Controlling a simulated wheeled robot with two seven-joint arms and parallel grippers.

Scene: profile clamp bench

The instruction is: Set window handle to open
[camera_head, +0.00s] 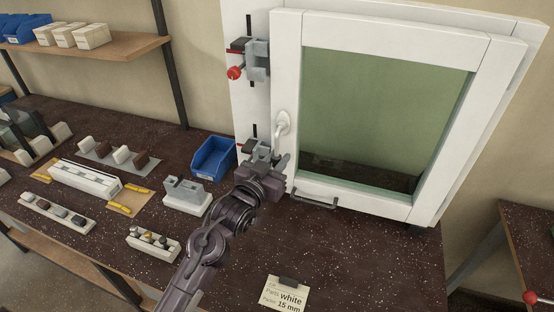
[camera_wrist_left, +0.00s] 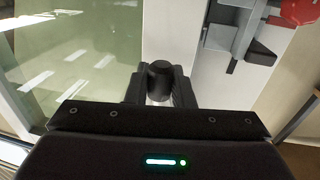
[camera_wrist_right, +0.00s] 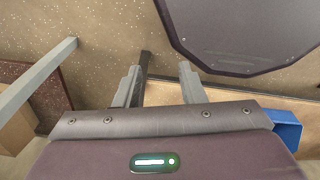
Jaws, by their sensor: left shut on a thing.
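The white window handle (camera_head: 282,122) sits on the left stile of the white window frame (camera_head: 287,60). Its lever points down, and its lower part is hidden by my left gripper (camera_head: 275,160). In the left wrist view the left gripper (camera_wrist_left: 160,90) is shut on the handle, whose dark rounded end (camera_wrist_left: 159,68) shows between the fingers. The sash looks closed against its frame. My right gripper (camera_wrist_right: 158,85) shows only in its own wrist view, with its fingers apart and nothing between them.
A grey clamp with a red knob (camera_head: 235,73) is on the white board left of the window; another is lower, partly behind my gripper. A blue bin (camera_head: 214,158), a grey block on a white base (camera_head: 187,196) and a label card (camera_head: 287,294) are on the speckled bench.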

